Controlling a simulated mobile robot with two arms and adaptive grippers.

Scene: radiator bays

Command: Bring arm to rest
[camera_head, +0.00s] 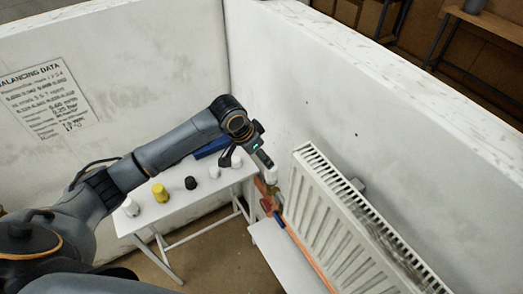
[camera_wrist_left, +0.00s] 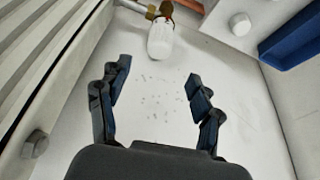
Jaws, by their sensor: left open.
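My left arm comes in from the left in the head view. Its gripper (camera_head: 246,157) hangs near the room corner, between the small white table and the radiator. In the left wrist view the two dark fingers (camera_wrist_left: 157,72) are spread apart with nothing between them. A white valve head (camera_wrist_left: 160,38) on a brass fitting lies beyond the fingertips, apart from them. My right gripper is not in view.
The radiator (camera_head: 345,222) hangs on the right wall. The white table (camera_head: 174,213) carries a yellow cap (camera_head: 160,193), a black cap (camera_head: 190,183), several white ones and a blue tray (camera_head: 212,148). A low white surface (camera_head: 277,257) stands below the radiator. Walls close in behind the arm.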

